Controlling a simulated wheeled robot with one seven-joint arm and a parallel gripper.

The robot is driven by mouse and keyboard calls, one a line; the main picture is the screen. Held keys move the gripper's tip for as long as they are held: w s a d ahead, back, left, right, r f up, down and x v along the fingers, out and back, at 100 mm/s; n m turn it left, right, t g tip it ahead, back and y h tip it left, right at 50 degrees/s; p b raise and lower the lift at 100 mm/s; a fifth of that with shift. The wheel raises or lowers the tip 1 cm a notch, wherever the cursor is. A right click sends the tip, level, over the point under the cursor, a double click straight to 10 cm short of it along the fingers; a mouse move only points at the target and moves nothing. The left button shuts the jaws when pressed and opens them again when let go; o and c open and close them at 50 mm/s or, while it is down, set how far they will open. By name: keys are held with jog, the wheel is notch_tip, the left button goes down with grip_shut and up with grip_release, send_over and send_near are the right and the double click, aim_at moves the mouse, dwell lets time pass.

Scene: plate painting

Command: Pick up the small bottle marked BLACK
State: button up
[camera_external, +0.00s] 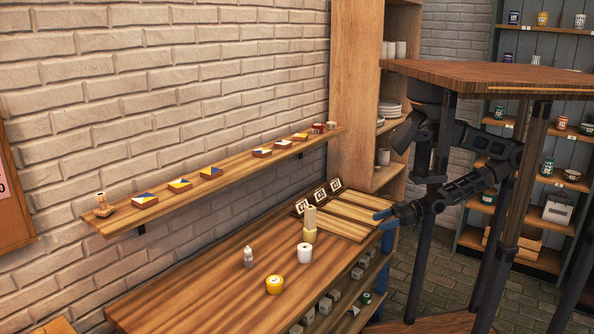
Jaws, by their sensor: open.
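A small pale grey bottle (248,258) with a narrow tip stands upright on the wooden table (190,293), left of the other containers. Its marking is too small to read, so I cannot tell if it says BLACK. My gripper (384,219) is at the right, with blue fingertips pointing left. It is open and appears empty, near the right end of the table and well away from the small bottle.
Slotted wooden trays with numbered cards (320,195) lie near my gripper. A wall shelf (230,179) holds painted tiles. Open table lies left of the bottle.

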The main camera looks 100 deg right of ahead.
jog(key=w+d+f+n+h, duration=0.1)
jog(key=w+n, duration=0.6)
jog(key=w, duration=0.2)
jog(key=w+d+f+n+t+h+p, duration=0.1)
jog(key=w+d+f+n, duration=0.1)
jog(key=w+n, duration=0.6)
jog(key=w+d+f+n+h+p, duration=0.1)
jog(key=w+d+f+n, duration=0.1)
jog(key=w+n, duration=0.6)
jog(key=shift+w+t, duration=0.3)
jog(key=shift+w, duration=0.85)
jog(key=w+a+r+n+h+b, duration=0.15)
jog(key=w+n+h, duration=0.35)
jog(key=w, duration=0.7)
jog(key=w+a+f+n+b, duration=0.1)
jog(key=w+a+f+n, duration=0.1)
jog(key=w+a, duration=0.15)
jog(key=b, duration=0.2)
send_near(248, 256)
jog(key=shift+w+d+f+n, duration=0.15)
jog(key=shift+w+d, duration=0.4)
jog(key=shift+d, duration=0.05)
jog(key=shift+w+d+f+n, duration=0.15)
jog(key=shift+w+d, duration=0.45)
jog(key=shift+w+d+f, duration=0.1)
jog(key=shift+w+f, duration=0.05)
jog(key=shift+f, duration=0.1)
jog(key=x, duration=0.7)
jog(key=shift+d, duration=0.15)
